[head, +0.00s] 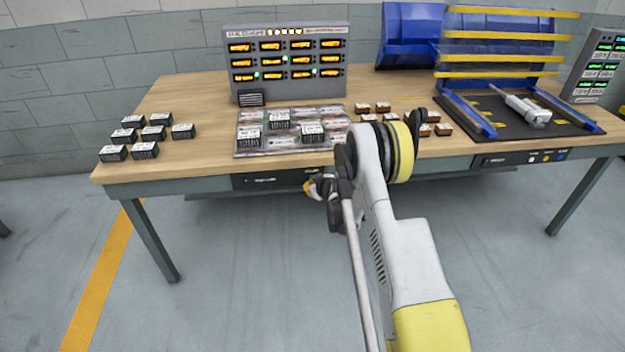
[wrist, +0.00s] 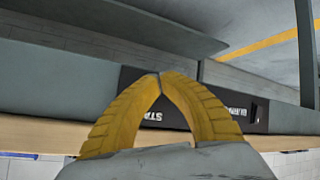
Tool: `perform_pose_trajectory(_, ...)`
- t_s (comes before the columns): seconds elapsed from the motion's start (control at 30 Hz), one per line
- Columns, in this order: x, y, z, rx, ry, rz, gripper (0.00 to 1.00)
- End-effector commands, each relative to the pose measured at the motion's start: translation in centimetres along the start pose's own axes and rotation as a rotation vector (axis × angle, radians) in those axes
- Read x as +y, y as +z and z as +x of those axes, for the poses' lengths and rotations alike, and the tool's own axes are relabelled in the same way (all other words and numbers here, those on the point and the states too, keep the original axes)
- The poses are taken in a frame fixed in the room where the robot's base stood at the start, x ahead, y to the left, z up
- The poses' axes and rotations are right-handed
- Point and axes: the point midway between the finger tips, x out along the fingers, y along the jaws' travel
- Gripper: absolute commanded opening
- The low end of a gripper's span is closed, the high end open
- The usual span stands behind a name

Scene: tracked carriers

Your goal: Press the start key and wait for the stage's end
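A black key panel (head: 262,181) is set in the front edge of the workbench. In the wrist view the panel (wrist: 238,108) lies behind my fingers, with part of a label starting "STA" showing between them. The start key itself is not visible; my fingers cover part of the panel. My gripper (head: 310,187) is at the bench front, at the panel's right end. In the wrist view my gripper (wrist: 159,75) has its two yellow fingertips together, with nothing held. I cannot tell whether the tips touch the panel. A grey display unit (head: 290,29) at the back shows orange readouts and several green lamps.
Black labelled blocks (head: 144,150) stand on the bench at left. A tray (head: 262,152) holds more blocks in the middle, with small brown blocks (head: 383,107) beside it. Another panel (head: 497,160) is at right. Blue bins and a second display stand behind. The floor in front is clear.

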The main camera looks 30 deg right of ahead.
Motion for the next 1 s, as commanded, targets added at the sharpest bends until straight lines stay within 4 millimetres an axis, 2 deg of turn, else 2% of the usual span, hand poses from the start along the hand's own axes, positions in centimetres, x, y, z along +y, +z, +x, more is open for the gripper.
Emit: perform_pose_trajectory(1.0,-0.9,0.9,-1.7,0.0,0.0,0.0,0.0)
